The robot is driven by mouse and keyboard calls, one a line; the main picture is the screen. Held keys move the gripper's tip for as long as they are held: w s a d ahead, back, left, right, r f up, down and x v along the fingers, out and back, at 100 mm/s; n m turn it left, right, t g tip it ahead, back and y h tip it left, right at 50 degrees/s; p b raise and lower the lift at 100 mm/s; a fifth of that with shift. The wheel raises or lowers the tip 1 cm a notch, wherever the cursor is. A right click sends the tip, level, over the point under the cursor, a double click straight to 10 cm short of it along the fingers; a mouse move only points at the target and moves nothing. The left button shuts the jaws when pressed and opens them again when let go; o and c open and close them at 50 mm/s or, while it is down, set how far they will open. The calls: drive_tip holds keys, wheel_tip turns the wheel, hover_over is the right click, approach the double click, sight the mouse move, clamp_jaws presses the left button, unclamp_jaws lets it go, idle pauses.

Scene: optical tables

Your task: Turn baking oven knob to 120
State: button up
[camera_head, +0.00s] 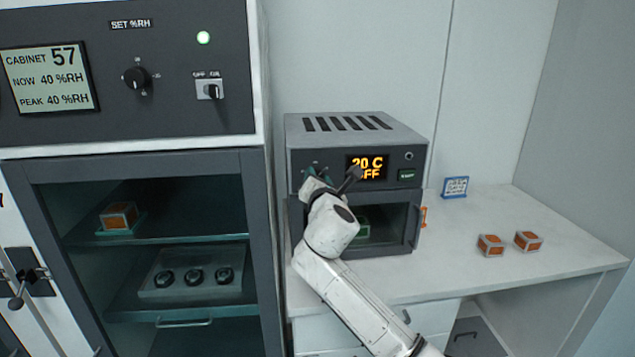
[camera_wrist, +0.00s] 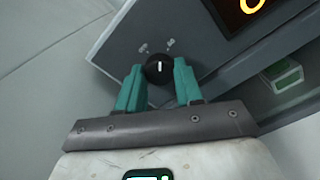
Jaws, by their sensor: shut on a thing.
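The baking oven (camera_head: 357,135) is a grey box on the white bench, with a dark front panel. Its orange display (camera_head: 367,167) reads 20 C above a second line that looks like OFF, partly covered by my arm. The black knob (camera_wrist: 158,68) with a white pointer line shows in the wrist view; the head view hides it behind my gripper (camera_head: 316,171). In the wrist view, the teal fingers of my gripper (camera_wrist: 159,75) are shut on the knob, one on each side. The knob's scale marks are too small to read.
A grey cabinet (camera_head: 258,200) with a glass door stands close on the left. Two orange-sided boxes (camera_head: 490,245) (camera_head: 528,240) and a blue-framed card (camera_head: 455,187) are on the bench at right. The bench between is clear.

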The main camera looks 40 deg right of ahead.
drive_tip(key=shift+f+m+b, duration=0.2)
drive_tip(key=shift+m+b, duration=2.8)
drive_tip(key=shift+m, duration=5.2)
drive_tip(key=shift+f+m+b, duration=0.15)
drive_tip(key=shift+m+b, duration=2.8)
drive_tip(key=shift+m, duration=5.25)
drive_tip(key=o, duration=1)
drive_tip(key=shift+r, duration=0.25)
